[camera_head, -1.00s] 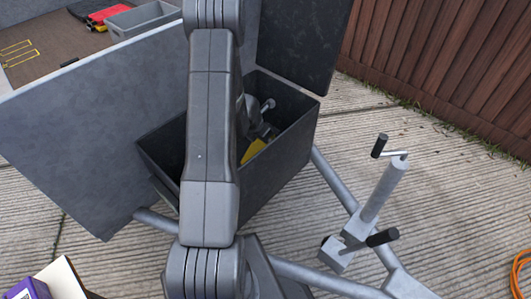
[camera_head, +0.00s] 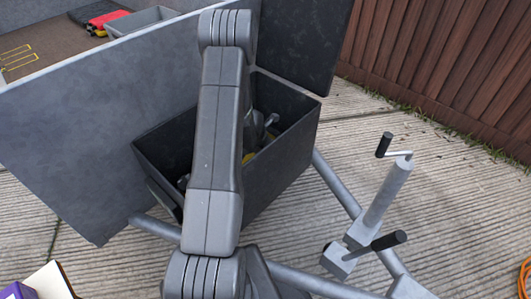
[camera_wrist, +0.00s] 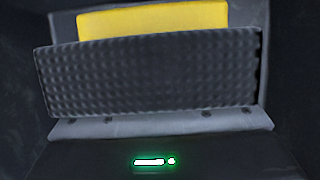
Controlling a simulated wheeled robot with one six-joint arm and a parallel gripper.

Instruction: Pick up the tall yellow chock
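The yellow chock (camera_wrist: 165,20) shows at the top of the wrist view as a flat yellow face. Its lower part is hidden behind a dark dimpled finger pad of my gripper (camera_wrist: 150,70). Grey finger parts show at either side of the yellow. I cannot tell whether the pads touch it or how wide the gap is. In the head view my gripper is down inside the dark open box (camera_head: 272,175), mostly hidden by my arm and the box wall. Only a small yellow patch (camera_head: 248,159) shows in there, so the chock's full shape is hidden.
A grey panel (camera_head: 95,140) stands left of the box, and the box's dark lid (camera_head: 305,40) is raised behind it. A trailer frame with a crank jack (camera_head: 385,195) is at right. A purple item (camera_head: 18,291) shows at bottom left. A wooden fence (camera_head: 450,70) stands behind.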

